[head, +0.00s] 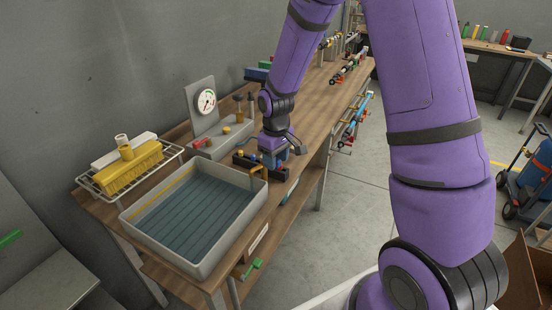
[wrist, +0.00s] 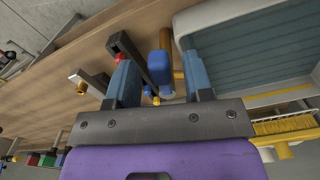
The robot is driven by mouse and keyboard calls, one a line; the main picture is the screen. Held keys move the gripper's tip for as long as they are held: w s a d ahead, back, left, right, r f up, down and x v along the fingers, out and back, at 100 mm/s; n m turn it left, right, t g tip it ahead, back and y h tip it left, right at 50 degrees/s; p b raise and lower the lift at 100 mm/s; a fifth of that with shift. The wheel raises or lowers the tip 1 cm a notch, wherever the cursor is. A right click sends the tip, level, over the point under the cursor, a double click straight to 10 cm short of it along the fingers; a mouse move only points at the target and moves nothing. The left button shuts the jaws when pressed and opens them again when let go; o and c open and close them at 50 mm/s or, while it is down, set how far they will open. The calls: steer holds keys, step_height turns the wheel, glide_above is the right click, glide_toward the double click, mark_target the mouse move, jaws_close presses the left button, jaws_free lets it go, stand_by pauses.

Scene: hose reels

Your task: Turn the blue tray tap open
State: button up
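The blue tap handle (wrist: 165,62) shows in the wrist view between my two blue fingertips, beside a brass pipe (wrist: 179,72). My gripper (wrist: 158,66) is open, with a visible gap between each finger and the handle; contact cannot be made out. In the head view my gripper (head: 274,158) is lowered at the tap bar, by the right edge of the grey tray, and hides most of the handle. The brass spout (head: 261,171) bends toward the tray (head: 203,267), which has a ribbed blue-grey floor.
A dark bar with a red knob (wrist: 120,43) lies beside the left finger in the wrist view. A gauge (head: 206,102) stands behind on the wooden bench. A yellow brush (head: 130,170) lies on a wire rack left of the tray.

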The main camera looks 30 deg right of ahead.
step_height(320, 180, up, 11)
stand_by(0.7)
steer(key=shift+f, duration=0.15)
steer(key=s+r+m+t, duration=0.2)
steer(key=s+r+t, duration=0.1)
steer(key=s+r, duration=1)
steer(key=s+d+r+m+t, duration=0.1)
steer(key=s+r, duration=0.4)
steer(key=s, duration=0.9)
steer(key=shift+s+d+m+t, duration=0.2)
steer(key=shift+m+t, duration=0.4)
steer(key=shift+m, duration=0.2)
